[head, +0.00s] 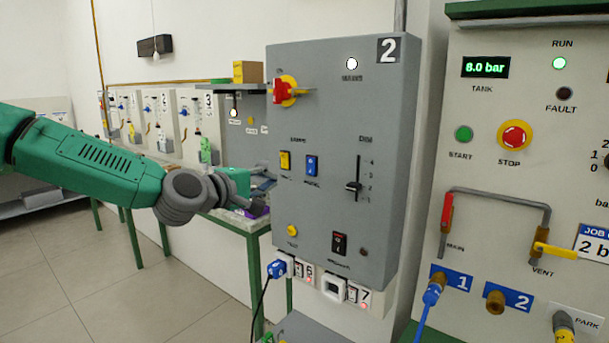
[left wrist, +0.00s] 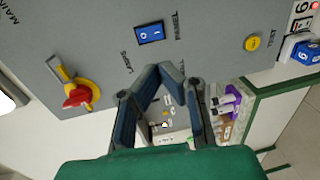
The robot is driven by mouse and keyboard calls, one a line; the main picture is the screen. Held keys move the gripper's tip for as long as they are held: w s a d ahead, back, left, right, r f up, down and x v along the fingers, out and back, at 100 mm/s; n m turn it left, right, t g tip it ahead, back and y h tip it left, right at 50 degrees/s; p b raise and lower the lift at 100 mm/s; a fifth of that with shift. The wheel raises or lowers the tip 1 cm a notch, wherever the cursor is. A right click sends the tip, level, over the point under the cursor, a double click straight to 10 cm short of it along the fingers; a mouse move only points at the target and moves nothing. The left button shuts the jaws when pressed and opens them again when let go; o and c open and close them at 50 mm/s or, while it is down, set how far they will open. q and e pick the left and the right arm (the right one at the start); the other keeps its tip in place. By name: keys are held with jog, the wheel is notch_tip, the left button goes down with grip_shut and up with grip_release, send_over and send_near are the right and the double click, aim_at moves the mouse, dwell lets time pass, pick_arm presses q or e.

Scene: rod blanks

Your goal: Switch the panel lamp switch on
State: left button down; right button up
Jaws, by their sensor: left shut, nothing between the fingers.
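The grey control panel (head: 330,110) marked 2 hangs on the wall in the head view. It carries a yellow rocker switch (head: 285,160) and a blue rocker switch (head: 311,165) side by side. The small label under the blue one seems to read "PANEL". The blue rocker also shows in the left wrist view (left wrist: 149,33), above my fingertips. Its on or off position is too small to tell. My left gripper (head: 270,184) is shut and empty just left of the panel, below the yellow rocker. Its fingertips meet in the left wrist view (left wrist: 160,70). My right gripper is out of view.
A red and yellow rotary handle (head: 286,91) sticks out above the rockers. A slider (head: 354,187), a yellow button (head: 292,231) and a black rocker (head: 339,243) are also on the panel. Sockets with a blue plug (head: 277,268) sit below. A green-legged bench (head: 240,222) stands behind my gripper.

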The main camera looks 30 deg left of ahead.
aim_at(309, 173)
pick_arm(q)
jog(key=w, duration=0.4)
jog(key=w+f, duration=0.1)
jog(key=w, duration=0.3)
jog(key=w+d, duration=0.1)
jog(key=w, duration=0.3)
jog(key=shift+w+f+p, duration=0.3)
jog(key=shift+w, duration=0.1)
